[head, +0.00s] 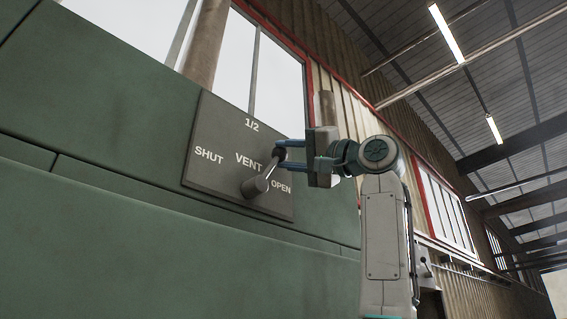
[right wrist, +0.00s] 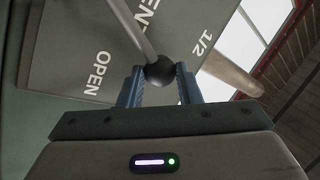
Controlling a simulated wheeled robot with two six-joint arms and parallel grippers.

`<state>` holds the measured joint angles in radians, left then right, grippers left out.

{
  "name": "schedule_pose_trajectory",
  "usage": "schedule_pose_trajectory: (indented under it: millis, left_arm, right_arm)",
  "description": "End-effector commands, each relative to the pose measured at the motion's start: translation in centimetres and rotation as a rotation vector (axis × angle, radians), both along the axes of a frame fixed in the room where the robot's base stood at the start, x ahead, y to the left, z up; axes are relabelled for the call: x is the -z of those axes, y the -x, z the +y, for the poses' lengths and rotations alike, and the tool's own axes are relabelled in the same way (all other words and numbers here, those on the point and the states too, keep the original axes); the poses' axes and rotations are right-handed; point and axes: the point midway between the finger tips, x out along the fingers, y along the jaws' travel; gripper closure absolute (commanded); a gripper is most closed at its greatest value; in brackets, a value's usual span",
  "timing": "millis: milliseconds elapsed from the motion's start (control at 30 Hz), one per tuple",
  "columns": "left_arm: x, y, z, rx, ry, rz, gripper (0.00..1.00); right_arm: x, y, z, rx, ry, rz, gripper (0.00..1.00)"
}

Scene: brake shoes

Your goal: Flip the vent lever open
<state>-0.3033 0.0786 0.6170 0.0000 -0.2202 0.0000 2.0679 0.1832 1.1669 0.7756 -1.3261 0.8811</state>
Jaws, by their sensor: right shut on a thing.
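The vent lever (head: 264,177) is a grey rod on a dark panel (head: 222,128) marked SHUT, 1/2, VENT and OPEN. It rises from a round hub (head: 254,187) and tilts up and to the right, pointing between the 1/2 and OPEN marks. My right gripper (head: 281,154) comes in from the right with its blue fingers around the lever's end. In the right wrist view a dark ball knob (right wrist: 160,69) sits between the fingertips, and the gripper is shut on it. The knob is partly hidden by the fingers in the head view. My left gripper is not in view.
The panel is fixed to a green wall (head: 90,110) with ledges running below it. Windows with red frames (head: 306,80) are above and behind. The space right of the panel is taken up by my right arm; a high roof with lamps (head: 446,33) is far above.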

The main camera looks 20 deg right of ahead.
Motion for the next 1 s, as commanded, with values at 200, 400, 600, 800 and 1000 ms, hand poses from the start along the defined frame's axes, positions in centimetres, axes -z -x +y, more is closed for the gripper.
schedule_pose_trajectory:
  millis: [200, 400, 600, 800, 1000]
  left_arm:
    - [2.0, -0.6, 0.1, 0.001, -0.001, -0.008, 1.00]
    - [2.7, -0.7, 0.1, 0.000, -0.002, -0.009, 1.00]
    - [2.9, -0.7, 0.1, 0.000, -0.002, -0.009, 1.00]
    - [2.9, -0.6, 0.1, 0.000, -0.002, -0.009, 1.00]
    - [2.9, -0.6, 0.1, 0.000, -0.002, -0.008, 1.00]
  right_arm:
    - [1.0, -0.4, -1.1, 0.004, -0.127, 0.041, 1.00]
    - [1.4, -0.6, -1.5, 0.002, -0.192, 0.065, 1.00]
    - [1.5, -0.7, -1.7, 0.002, -0.217, 0.075, 1.00]
    - [1.5, -0.7, -1.7, 0.001, -0.219, 0.078, 1.00]
    - [1.5, -0.7, -1.7, 0.001, -0.218, 0.078, 0.65]
